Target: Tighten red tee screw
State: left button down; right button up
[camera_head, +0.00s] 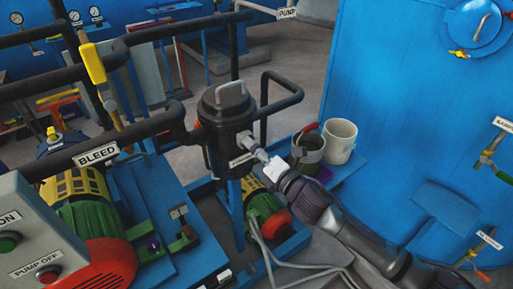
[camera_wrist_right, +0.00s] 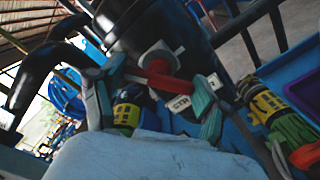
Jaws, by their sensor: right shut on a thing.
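The red tee screw (camera_wrist_right: 163,82) sits on the side of a black canister (camera_wrist_right: 145,30) in the right wrist view, on a pale square fitting. My right gripper (camera_wrist_right: 155,100) has one finger at each end of its red crossbar and is shut on it. In the head view my right gripper (camera_head: 254,150) reaches in from the lower right to the side of the black canister (camera_head: 222,125). It hides the tee screw there. My left gripper is not in view.
Black pipes labelled BLEED (camera_head: 97,154) run left of the canister. A pump (camera_head: 85,205) and a control box (camera_head: 35,240) stand at lower left. A large blue vessel (camera_head: 400,110) fills the right.

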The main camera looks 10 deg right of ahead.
jog(key=shift+f+m+p, duration=0.15)
jog(key=shift+m+p, duration=1.35)
jog(key=shift+m, duration=4.65)
jog(key=shift+f+m+p, duration=0.1)
jog(key=shift+m+p, duration=1.4)
jog(key=shift+m, duration=4.65)
jog(key=o, duration=1.2)
jog(key=shift+c, duration=0.2)
jog(key=shift+r, duration=0.1)
jog(key=v, duration=1.2)
